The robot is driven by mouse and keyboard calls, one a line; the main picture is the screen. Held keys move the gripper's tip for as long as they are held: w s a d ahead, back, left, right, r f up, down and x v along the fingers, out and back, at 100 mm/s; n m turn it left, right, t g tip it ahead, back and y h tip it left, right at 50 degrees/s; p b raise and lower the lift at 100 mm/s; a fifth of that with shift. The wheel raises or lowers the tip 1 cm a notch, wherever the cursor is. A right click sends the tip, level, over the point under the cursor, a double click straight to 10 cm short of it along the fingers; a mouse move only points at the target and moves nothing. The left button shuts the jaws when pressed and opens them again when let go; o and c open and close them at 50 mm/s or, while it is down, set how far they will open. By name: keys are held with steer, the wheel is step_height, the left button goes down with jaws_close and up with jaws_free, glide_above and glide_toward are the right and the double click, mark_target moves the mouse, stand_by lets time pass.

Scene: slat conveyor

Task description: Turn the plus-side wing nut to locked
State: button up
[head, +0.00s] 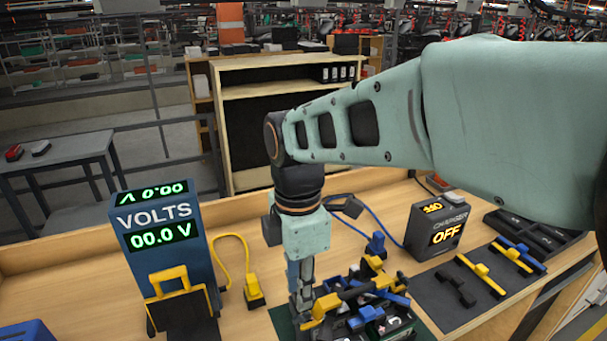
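A cluster of black, blue and yellow parts (366,318) stands on a dark green mat (283,322) at the bottom middle of the bench. I cannot make out which part is the plus-side wing nut, or how it is turned. My gripper (303,304) points down at the left side of the cluster, close to a yellow piece (323,307). I cannot tell whether it touches anything. Its fingers are small and seen from the side, so their opening and anything between them are unclear.
A blue volts meter (158,217) reading 00.0 V stands left, with a yellow connector (253,290) beside it. A charger (437,228) reading OFF stands right, near a blue connector (377,244). A dark mat (452,308) with yellow, blue and black bar-shaped pieces lies at the right.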

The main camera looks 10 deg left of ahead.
mark_target(299, 316)
step_height(299, 316, down, 6)
steer(key=b, duration=0.5)
steer(key=shift+a+f, duration=0.15)
steer(key=shift+f, duration=0.1)
steer(key=shift+c, duration=0.4)
jaws_close()
